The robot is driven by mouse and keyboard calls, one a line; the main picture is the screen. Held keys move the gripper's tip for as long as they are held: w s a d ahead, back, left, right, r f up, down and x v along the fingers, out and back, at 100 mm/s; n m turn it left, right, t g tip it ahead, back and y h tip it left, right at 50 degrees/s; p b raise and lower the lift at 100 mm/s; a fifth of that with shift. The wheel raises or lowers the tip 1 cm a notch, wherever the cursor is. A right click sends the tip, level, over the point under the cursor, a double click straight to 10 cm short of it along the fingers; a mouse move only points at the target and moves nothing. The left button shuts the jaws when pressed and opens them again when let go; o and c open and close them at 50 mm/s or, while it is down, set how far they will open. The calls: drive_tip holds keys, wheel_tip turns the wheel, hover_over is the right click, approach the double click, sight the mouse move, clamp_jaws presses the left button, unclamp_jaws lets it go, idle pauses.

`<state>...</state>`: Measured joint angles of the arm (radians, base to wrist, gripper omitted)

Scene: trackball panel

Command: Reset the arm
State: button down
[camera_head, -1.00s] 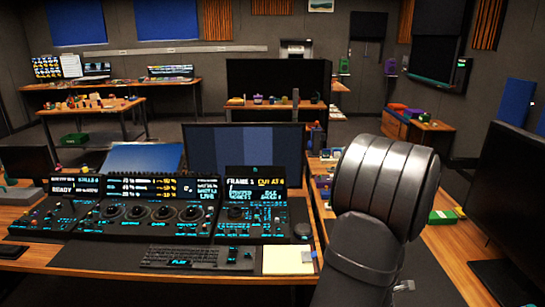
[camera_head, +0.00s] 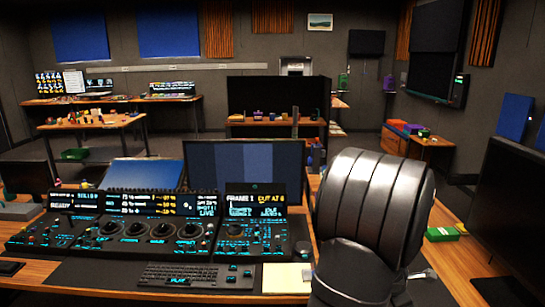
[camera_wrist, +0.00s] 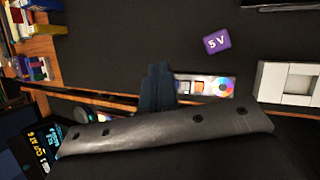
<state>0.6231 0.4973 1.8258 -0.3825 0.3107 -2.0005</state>
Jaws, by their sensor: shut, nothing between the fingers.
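The trackball panel (camera_head: 130,238) lies on the wooden desk in the head view, with several black balls in a row and lit displays above them. My arm's thick ribbed black link stands to its right and hides part of the desk. My gripper is out of the head view. In the wrist view my gripper (camera_wrist: 157,85) shows as two dark fingers together, shut and empty. It points over a dark floor and a desk edge. Part of a lit panel display (camera_wrist: 40,142) shows at the lower left there.
A keyboard (camera_head: 197,276) and a pale notepad (camera_head: 286,279) lie in front of the panel. A monitor (camera_head: 244,165) stands behind it, and a dark screen (camera_head: 505,215) at the right. The wrist view shows a purple "5V" block (camera_wrist: 216,41), a colour card (camera_wrist: 222,87) and a white box (camera_wrist: 290,84).

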drive_tip(key=a+r+m+g+y, duration=0.2)
drive_tip(key=a+r+g+y, duration=0.25)
drive_tip(key=r, duration=0.55)
wheel_tip(320, 180, down, 8)
drive_tip(key=shift+w+a, duration=0.2)
drive_tip(key=shift+w, duration=0.15)
idle(0.4)
drive_tip(key=shift+f+t, duration=0.1)
drive_tip(key=shift+t, duration=0.15)
wheel_tip(320, 180, up, 8)
drive_tip(key=shift+s+d+f+n+t+h, duration=0.15)
drive_tip(key=shift+d+f+t+h, duration=0.15)
drive_tip(key=shift+d+f+h, duration=0.5)
drive_tip(key=shift+s+d+f+n+t+h, duration=0.15)
drive_tip(key=shift+d+f+t+h, duration=0.2)
drive_tip(key=shift+d+f, duration=0.8)
drive_tip(key=shift+w+a+f, duration=0.1)
drive_tip(key=shift+a+f, duration=0.15)
drive_tip(key=shift+f, duration=0.05)
